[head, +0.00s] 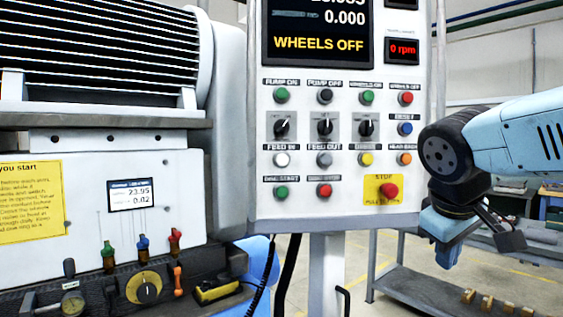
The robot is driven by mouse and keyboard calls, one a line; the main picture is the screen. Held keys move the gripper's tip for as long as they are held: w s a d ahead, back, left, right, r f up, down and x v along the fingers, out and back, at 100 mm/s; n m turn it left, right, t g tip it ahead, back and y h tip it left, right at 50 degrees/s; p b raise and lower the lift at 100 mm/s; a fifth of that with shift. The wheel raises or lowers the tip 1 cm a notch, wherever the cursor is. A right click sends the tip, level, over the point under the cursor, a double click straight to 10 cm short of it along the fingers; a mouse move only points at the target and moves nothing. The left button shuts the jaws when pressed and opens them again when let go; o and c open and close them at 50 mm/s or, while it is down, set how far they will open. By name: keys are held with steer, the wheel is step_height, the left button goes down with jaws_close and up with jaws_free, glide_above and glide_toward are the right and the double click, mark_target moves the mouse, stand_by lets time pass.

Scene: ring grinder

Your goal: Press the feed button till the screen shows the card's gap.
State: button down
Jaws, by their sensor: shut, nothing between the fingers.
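The control panel (345,205) stands in the middle. Its screen (316,30) is cut off at the top; it shows a partly cut number, then 0.000 and yellow "WHEELS OFF". The white FEED IN button (282,159) and the grey FEED OUT button (325,159) sit below the switches. A small card (133,195) on the machine at left seems to read 23.95 and 0.02 in small print. My gripper (446,258) hangs pointing down at right, shut and empty, clear of the panel. Its fingertips are small and hard to make out.
A red stop button (389,190) on a yellow plate is at the panel's lower right, near my arm. A red display (403,50) reads 0 rpm. Several other buttons and three black switches surround the feed buttons. A grey bench (400,292) stands behind my gripper.

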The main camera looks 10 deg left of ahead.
mark_target(281, 158)
steer(key=w+a+r+n+t, duration=0.1)
steer(key=a+r+n+t, duration=0.1)
steer(key=a, duration=0.7)
steer(key=w+a+r+n+t+h, duration=0.1)
steer(key=w+a+r+n+t, duration=0.1)
steer(key=a+r+n, duration=0.2)
steer(key=w+a+r+n+t, duration=0.1)
steer(key=w+a+r+n, duration=0.1)
steer(key=a+r, duration=0.6)
steer(key=a+n, duration=0.1)
steer(key=a, duration=0.6)
steer(key=shift+r+t+h, duration=0.15)
steer(key=shift+t+h, duration=0.15)
steer(key=shift+t, duration=0.1)
steer(key=shift+w, duration=0.1)
steer(key=w, duration=0.2)
steer(key=w+a, duration=0.1)
steer(key=w, duration=0.2)
steer(key=w+a, duration=0.1)
steer(key=w, duration=0.1)
steer(key=shift+w+a, duration=0.1)
steer(key=shift+w, duration=0.05)
steer(key=shift+w+a, duration=0.15)
steer(key=shift+w, duration=0.35)
steer(key=shift+w, duration=0.1)
steer(key=shift+w+a, duration=0.15)
steer(key=shift+w, duration=0.05)
